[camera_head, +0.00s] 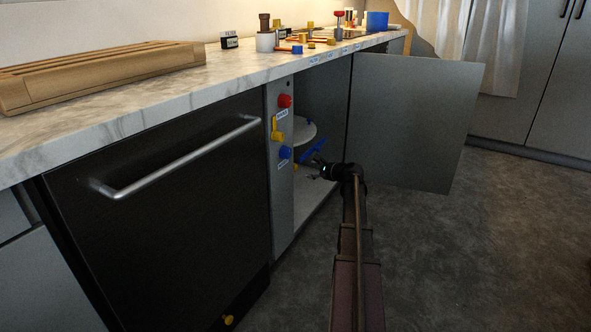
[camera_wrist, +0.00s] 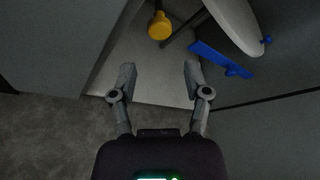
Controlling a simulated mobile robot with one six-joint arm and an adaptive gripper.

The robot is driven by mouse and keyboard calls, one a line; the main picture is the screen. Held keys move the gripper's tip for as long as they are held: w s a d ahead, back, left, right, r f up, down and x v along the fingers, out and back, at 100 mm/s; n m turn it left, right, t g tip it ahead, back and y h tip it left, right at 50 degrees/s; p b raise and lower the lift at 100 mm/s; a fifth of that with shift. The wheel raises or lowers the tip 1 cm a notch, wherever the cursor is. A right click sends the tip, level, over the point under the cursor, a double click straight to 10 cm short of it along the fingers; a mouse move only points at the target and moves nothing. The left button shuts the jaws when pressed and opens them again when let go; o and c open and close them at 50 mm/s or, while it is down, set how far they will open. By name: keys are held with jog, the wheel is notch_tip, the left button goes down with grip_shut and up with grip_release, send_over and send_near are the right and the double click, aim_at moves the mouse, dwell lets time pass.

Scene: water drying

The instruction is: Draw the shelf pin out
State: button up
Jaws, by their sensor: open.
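My gripper (camera_head: 320,167) is open at the front of the open cabinet. In the wrist view my gripper (camera_wrist: 160,80) has its two fingers apart with nothing between them. A round white shelf (camera_head: 303,132) is inside the cabinet, with a small blue knob (camera_wrist: 266,40) at its edge. A blue bar with a knob (camera_head: 313,151) is below the shelf; in the wrist view the bar (camera_wrist: 208,55) lies ahead and right of the fingers. A yellow knob (camera_wrist: 159,26) is straight ahead of them, apart from them. I cannot tell which piece is the shelf pin.
The open cabinet door (camera_head: 415,120) stands right of my gripper. The cabinet's front post (camera_head: 283,205) carries red, yellow and blue fittings on the left. A dishwasher (camera_head: 165,215) is left of it. The countertop (camera_head: 140,102) holds several objects. The floor (camera_head: 470,260) at right is clear.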

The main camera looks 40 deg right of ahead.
aim_at(296, 168)
jog(key=b+x, duration=0.2)
jog(key=x, duration=0.8)
jog(key=shift+w+f+b, duration=0.1)
jog(key=shift+w+b, duration=0.1)
jog(key=shift+b, duration=0.2)
